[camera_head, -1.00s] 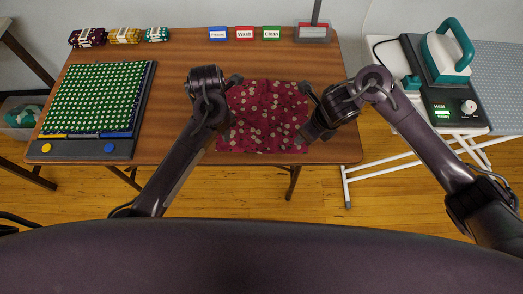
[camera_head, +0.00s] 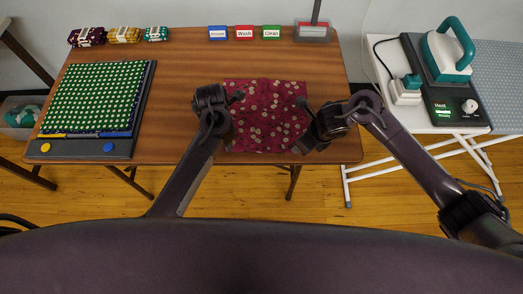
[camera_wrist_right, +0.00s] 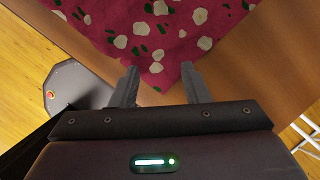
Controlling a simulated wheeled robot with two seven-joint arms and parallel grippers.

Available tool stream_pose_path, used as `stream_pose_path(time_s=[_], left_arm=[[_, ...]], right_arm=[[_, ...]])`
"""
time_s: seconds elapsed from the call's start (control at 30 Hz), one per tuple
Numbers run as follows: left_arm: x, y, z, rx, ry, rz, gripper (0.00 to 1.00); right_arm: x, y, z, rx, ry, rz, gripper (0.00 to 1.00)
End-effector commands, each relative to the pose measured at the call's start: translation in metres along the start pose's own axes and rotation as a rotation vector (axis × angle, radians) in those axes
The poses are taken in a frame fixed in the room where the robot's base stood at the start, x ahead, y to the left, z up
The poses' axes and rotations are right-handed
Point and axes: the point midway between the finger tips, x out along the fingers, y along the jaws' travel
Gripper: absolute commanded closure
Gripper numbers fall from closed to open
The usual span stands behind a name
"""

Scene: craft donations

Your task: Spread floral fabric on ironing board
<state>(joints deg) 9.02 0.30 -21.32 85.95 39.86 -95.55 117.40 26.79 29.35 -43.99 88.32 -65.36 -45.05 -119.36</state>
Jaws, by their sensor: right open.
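The floral fabric (camera_head: 268,112), dark red with white flowers and green leaves, lies nearly flat on the brown table near its front edge. My right gripper (camera_head: 301,126) is open at the fabric's right side. In the right wrist view, a corner of the floral fabric (camera_wrist_right: 155,45) points in between the spread fingers (camera_wrist_right: 158,86). My left gripper (camera_head: 237,98) is at the fabric's left edge; its arm hides part of that edge, and its finger gap is not clear. The ironing board (camera_head: 502,85) stands at the right, apart from the table.
A teal iron (camera_head: 447,52) sits on a dark base (camera_head: 425,85) on the ironing board. A green dotted cloth (camera_head: 97,97) lies on a dark board at the table's left.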

Motion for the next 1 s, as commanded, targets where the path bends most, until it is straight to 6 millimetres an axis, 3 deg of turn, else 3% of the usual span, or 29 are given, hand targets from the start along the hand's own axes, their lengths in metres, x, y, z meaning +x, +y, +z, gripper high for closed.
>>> stream_pose_path(time_s=[0.27,0.9,1.0], left_arm=[[0.0006,0.0001,0.0000,0.000,0.000,0.000,0.58],[0.0008,0.0001,-0.0002,0.000,0.000,0.000,1.00],[0.0009,0.0002,-0.0003,0.000,0.001,0.000,1.00]], right_arm=[[0.0010,0.0003,-0.0014,0.001,0.003,0.001,0.58],[0.0014,0.0004,-0.0022,0.001,0.005,0.001,1.00],[0.0015,0.0003,-0.0023,0.001,0.005,0.001,1.00]])
